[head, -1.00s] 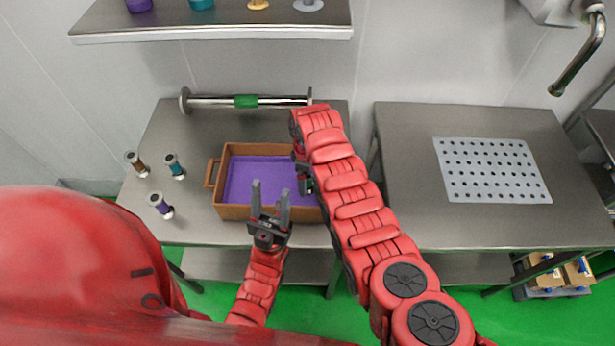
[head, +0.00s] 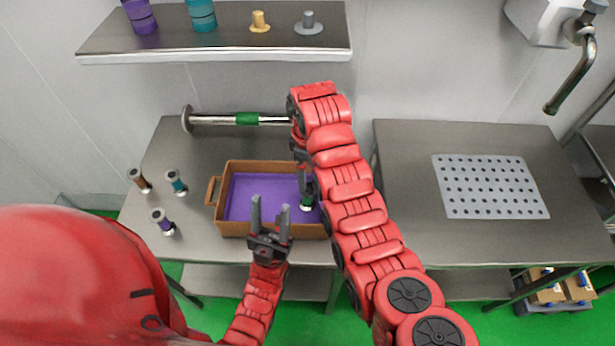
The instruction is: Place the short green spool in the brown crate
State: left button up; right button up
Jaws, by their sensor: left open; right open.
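The brown crate (head: 222,191) with a purple floor sits on the left table. The short green spool (head: 306,204) shows only in part at the crate's right side, with a pale end at the bottom; the rest is hidden by my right arm. My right gripper (head: 305,184) is open just above and around the spool's top, mostly hidden behind its arm; I cannot tell whether it touches the spool. My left gripper (head: 270,212) is open and empty, fingers up, over the crate's front part.
Brown (head: 139,180), teal (head: 176,182) and purple (head: 162,221) spools stand left of the crate. A shelf (head: 215,44) hangs above. The right table with its perforated mat (head: 490,187) is otherwise clear.

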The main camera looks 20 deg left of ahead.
jog(key=shift+r, duration=0.65)
jog(key=shift+f, duration=0.15)
